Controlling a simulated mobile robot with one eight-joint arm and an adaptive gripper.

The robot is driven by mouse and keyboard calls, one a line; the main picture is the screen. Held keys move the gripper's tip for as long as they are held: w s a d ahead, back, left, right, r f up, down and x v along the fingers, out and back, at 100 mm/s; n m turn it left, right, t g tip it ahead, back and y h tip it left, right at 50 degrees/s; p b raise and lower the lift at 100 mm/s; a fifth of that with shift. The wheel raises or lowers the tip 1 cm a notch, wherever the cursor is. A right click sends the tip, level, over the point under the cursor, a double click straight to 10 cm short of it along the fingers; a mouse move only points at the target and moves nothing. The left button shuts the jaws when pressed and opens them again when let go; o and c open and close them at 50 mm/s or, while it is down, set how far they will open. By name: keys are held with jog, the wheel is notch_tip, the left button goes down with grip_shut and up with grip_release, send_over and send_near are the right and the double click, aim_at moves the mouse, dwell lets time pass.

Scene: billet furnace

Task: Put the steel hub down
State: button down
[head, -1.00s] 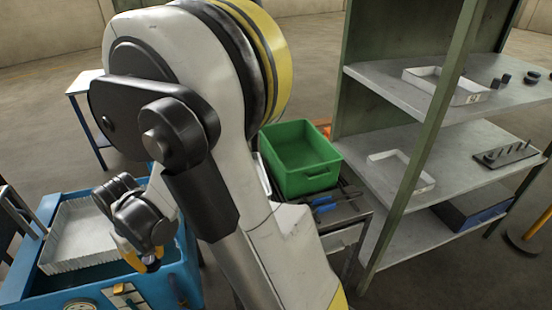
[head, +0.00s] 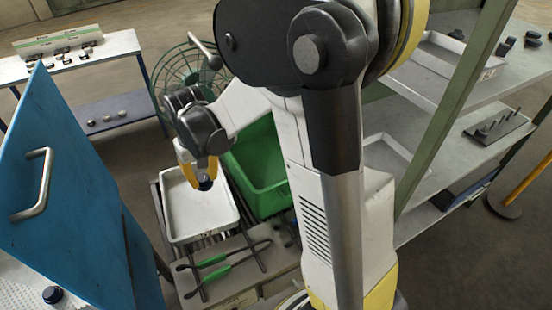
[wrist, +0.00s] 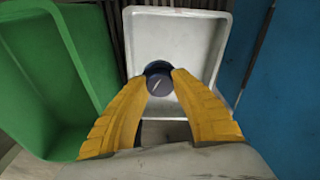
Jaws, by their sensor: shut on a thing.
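My gripper (head: 200,177) has yellow fingers and is shut on the steel hub (head: 205,184), a small dark round piece. In the wrist view the hub (wrist: 158,82) sits between the two fingertips (wrist: 160,76). A shallow white tray (head: 181,214) lies below the gripper, and the hub appears above it. In the wrist view the tray (wrist: 195,52) fills the middle behind the hub and looks empty. How high the hub is above the tray floor I cannot tell.
A green bin (head: 262,172) stands close right of the tray. Green-handled tongs (head: 222,265) lie in front. A blue cabinet door (head: 65,190) with a handle stands at left. Metal shelves (head: 455,165) are at right. A white table (head: 75,62) with small parts is behind.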

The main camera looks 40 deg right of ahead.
jog(key=s+d+r+m+p, duration=0.15)
jog(key=s+d+m, duration=0.25)
jog(key=d, duration=0.6)
jog(key=s+d+r+m+p, duration=0.1)
jog(key=s+d+r+m, duration=0.2)
jog(key=d, duration=0.6)
jog(key=m+b, duration=0.2)
jog(key=b, duration=0.3)
send_over(266, 166)
notch_tip(266, 166, down, 10)
jog(key=shift+f, duration=0.1)
jog(key=shift+s+f+b, duration=0.1)
jog(key=shift+f+b, duration=0.8)
jog(key=shift+f, duration=0.9)
jog(key=shift+f, duration=0.2)
jog(key=c, duration=1.2)
grip_release()
jog(key=shift+o, duration=0.2)
